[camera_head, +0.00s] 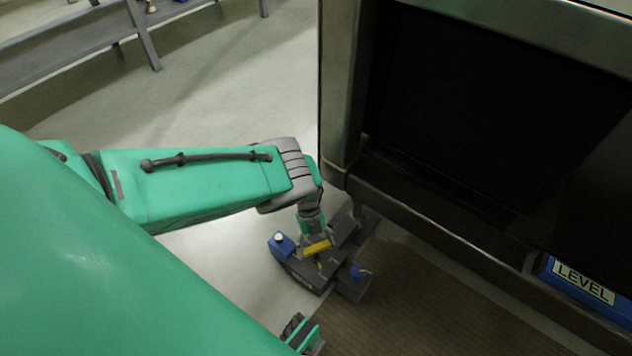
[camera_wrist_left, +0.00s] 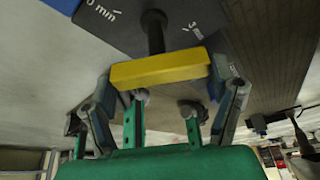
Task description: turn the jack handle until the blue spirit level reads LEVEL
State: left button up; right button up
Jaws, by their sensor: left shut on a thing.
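The yellow jack handle (camera_head: 318,247) sits on the dark jack (camera_head: 307,272) low on the floor, left of the big machine frame. My left gripper (camera_head: 312,232) reaches down to it from above and is shut on the handle. In the left wrist view the yellow handle (camera_wrist_left: 160,70) lies across the fingers of my gripper (camera_wrist_left: 165,95), at the end of a dark shaft. A dark plate (camera_wrist_left: 120,22) behind it bears "0 mm" and "3 mm" marks. The blue spirit level (camera_head: 585,288) is at the lower right, with a pale plate reading LEVEL.
A large metal frame (camera_head: 340,90) with a dark opening stands close to the right of my left arm. Blue parts (camera_head: 281,244) sit at the jack's edges. A brown ribbed mat (camera_head: 430,310) lies on the floor. A grey bench (camera_head: 75,50) stands at the upper left, with open floor before it.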

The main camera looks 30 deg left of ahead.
pick_arm(q)
jog(key=shift+w, duration=0.1)
dwell(0.4)
jog(key=o, duration=1.2)
jog(key=v, duration=1.2)
